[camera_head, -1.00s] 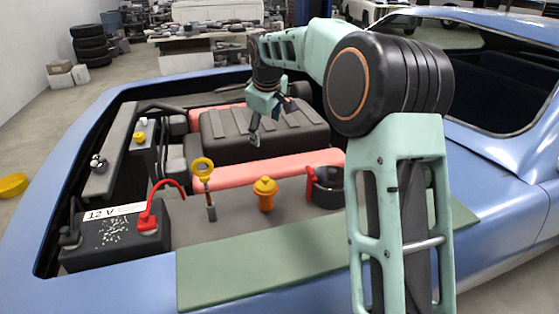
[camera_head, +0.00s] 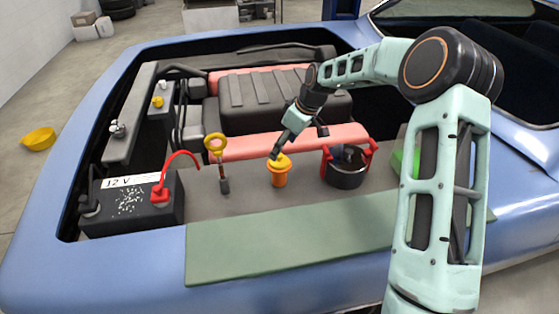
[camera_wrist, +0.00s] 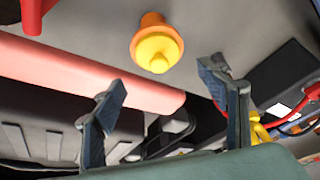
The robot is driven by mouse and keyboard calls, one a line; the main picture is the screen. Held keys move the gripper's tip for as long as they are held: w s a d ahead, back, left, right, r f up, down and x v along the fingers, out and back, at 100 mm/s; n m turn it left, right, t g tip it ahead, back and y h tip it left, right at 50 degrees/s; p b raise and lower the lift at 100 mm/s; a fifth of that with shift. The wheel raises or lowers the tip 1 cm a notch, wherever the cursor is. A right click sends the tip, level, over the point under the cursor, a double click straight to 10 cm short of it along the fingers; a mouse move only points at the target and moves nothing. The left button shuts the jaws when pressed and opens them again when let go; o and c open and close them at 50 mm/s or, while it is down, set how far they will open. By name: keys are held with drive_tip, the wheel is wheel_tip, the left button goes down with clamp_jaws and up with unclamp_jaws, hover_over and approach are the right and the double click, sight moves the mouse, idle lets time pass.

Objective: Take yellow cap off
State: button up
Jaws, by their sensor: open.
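A yellow cap (camera_head: 279,161) sits on top of an orange neck (camera_head: 279,178) that stands upright on the grey panel in the engine bay. In the wrist view the yellow cap (camera_wrist: 157,49) lies ahead of my gripper (camera_wrist: 163,82), between the lines of the two fingers and beyond their tips. My gripper is open and empty. In the head view my gripper (camera_head: 276,153) is close above the cap and covers part of its top; I cannot tell whether it touches.
A dipstick with a yellow ring (camera_head: 215,142) stands to the left, and a black pot with red handles (camera_head: 347,172) to the right. A black battery (camera_head: 128,205) with a red cable is farther left. A green mat (camera_head: 285,242) covers the front edge.

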sight(281, 155)
drive_tip(key=x, duration=0.3)
drive_tip(key=shift+s+d+f+p, duration=0.2)
drive_tip(key=shift+f+p, duration=0.2)
drive_tip(key=shift+f, duration=0.05)
drive_tip(key=shift+w+a+f, duration=0.2)
drive_tip(key=shift+f, duration=0.45)
drive_tip(key=shift+c, duration=0.2)
drive_tip(key=c, duration=1)
drive_tip(key=shift+c, duration=0.6)
drive_tip(key=shift+r, duration=0.15)
